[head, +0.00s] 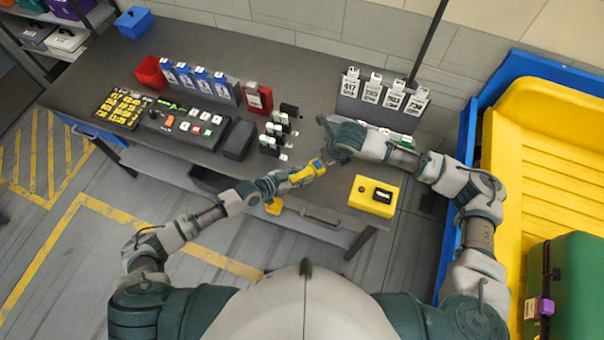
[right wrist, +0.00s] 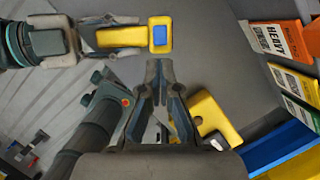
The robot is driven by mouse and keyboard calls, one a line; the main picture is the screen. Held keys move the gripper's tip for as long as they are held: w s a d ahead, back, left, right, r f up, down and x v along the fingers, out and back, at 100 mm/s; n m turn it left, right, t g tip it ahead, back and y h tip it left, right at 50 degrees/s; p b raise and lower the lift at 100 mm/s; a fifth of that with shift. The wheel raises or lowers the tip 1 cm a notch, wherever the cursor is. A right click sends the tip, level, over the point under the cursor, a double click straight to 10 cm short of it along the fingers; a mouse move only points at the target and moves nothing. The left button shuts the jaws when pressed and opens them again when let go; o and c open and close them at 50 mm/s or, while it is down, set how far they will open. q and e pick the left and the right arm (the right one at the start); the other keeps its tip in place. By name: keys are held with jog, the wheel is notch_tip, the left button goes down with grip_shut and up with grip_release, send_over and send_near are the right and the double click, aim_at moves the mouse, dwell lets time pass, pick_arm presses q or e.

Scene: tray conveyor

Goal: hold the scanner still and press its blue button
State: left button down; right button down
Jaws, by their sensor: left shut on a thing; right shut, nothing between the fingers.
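The scanner (head: 304,174) is yellow with a blue button near its end. My left gripper (head: 290,181) is shut on it and holds it above the table's front edge. In the right wrist view the scanner (right wrist: 120,37) lies level across the top, its blue button (right wrist: 159,36) clear and facing the camera. My right gripper (right wrist: 158,68) is shut and empty, its fingertips just below the button in that view. In the head view my right gripper (head: 326,154) is beside the scanner's button end.
A yellow box (head: 365,203) with a black part stands on the table's right. Label holders (head: 344,105), a red bin (head: 150,73) and a dark control panel (head: 187,122) stand farther back. A blue-edged yellow tray (head: 540,130) is at right.

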aim_at(318, 165)
jog(key=w+r+m+t+y, duration=0.1)
jog(key=m, duration=0.1)
jog(key=w+a+m+t+y, duration=0.1)
jog(key=m+y, duration=0.1)
jog(key=w+a+r+m+t+y, duration=0.1)
jog(key=m, duration=0.1)
jog(key=shift+r+m+y, duration=0.3)
jog(key=shift+r, duration=0.05)
jog(key=shift+a+f, duration=0.1)
jog(key=shift+f, duration=4.35)
jog(key=shift+f, duration=0.15)
jog(key=shift+f, duration=0.15)
